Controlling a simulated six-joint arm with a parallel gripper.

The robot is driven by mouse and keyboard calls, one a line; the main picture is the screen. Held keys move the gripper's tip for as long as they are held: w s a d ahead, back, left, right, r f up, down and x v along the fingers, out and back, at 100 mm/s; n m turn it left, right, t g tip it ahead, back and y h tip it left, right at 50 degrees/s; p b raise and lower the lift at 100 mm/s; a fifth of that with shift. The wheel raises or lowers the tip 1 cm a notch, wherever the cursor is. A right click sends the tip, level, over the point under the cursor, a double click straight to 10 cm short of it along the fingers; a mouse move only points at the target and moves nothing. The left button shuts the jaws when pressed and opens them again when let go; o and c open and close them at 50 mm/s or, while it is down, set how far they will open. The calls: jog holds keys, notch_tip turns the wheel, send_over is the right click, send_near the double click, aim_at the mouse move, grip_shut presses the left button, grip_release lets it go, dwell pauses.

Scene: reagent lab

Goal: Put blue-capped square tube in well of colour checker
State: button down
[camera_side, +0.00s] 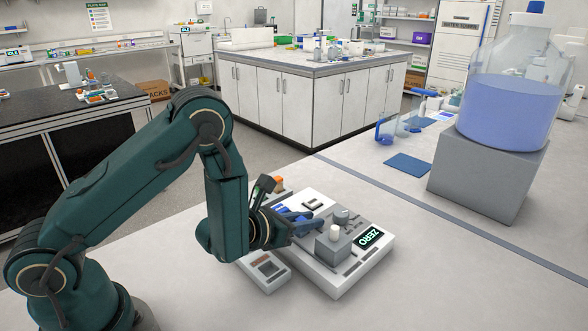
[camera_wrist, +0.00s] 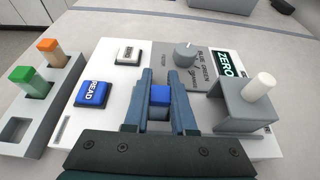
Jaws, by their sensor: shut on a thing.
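My gripper (camera_wrist: 164,78) is shut on the blue-capped square tube (camera_wrist: 161,96). Only the cap shows between the fingers; the tube's body is hidden. The colour checker (camera_side: 345,275) is a white box on the bench with a dark ZERO display (camera_wrist: 229,66). My gripper (camera_side: 308,222) is over its middle, left of the grey raised block (camera_wrist: 247,112). A white cylindrical piece (camera_wrist: 261,87) stands up from the top of that block. Whether it sits in the well, I cannot tell. In the side view, the held tube cannot be made out clearly.
A grey rack (camera_wrist: 35,133) beside the checker holds a green-capped tube (camera_wrist: 27,79) and an orange-capped tube (camera_wrist: 52,51), with one empty square slot. The checker's top has a blue READ button (camera_wrist: 92,94), a white button (camera_wrist: 128,52) and a grey knob (camera_wrist: 184,53).

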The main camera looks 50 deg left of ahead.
jog(key=c, duration=0.6)
grip_release()
jog(key=shift+d+f, duration=0.1)
jog(key=shift+f, duration=0.05)
jog(key=shift+r, duration=3.6)
